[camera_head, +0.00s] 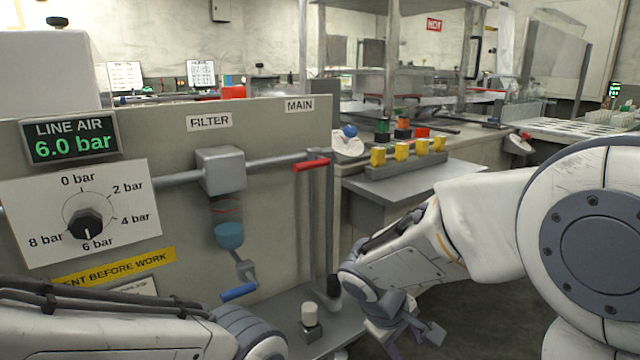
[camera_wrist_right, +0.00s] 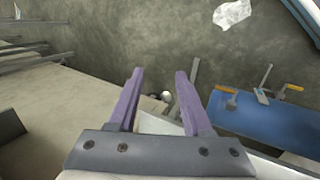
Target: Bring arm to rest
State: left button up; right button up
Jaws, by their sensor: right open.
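My right arm (camera_head: 405,262) reaches in from the right of the head view. Its gripper (camera_head: 408,335) hangs low at the bottom, right of the grey panel, over dark floor. In the right wrist view the two purple-grey fingers (camera_wrist_right: 159,75) stand apart with nothing between them. My left arm (camera_head: 110,330) lies across the bottom left of the head view; its gripper is out of the picture.
The panel carries a dial (camera_head: 88,222), a display reading 6.0 bar (camera_head: 70,137), a red handle (camera_head: 311,165) and a blue handle (camera_head: 238,292). A ledge with a white-topped knob (camera_head: 309,315) juts out below. A blue surface with yellow-handled items (camera_wrist_right: 262,118) lies right in the wrist view.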

jog(key=s+d+f+m+y, duration=0.4)
jog(key=s+f+m+y, duration=0.1)
jog(key=s+m, duration=0.15)
jog(key=s+a+r+n+g, duration=0.1)
jog(key=s+a+r+n, duration=0.2)
jog(key=s+a, duration=0.4)
jog(key=s+a+r+n+g, duration=0.1)
jog(key=s+a+r+n, duration=0.25)
jog(key=s+a, duration=0.4)
notch_tip(320, 180, up, 37)
jog(key=w+p, duration=0.1)
jog(key=p, duration=3.6)
jog(key=shift+y+p, duration=0.3)
jog(key=shift+p, duration=0.05)
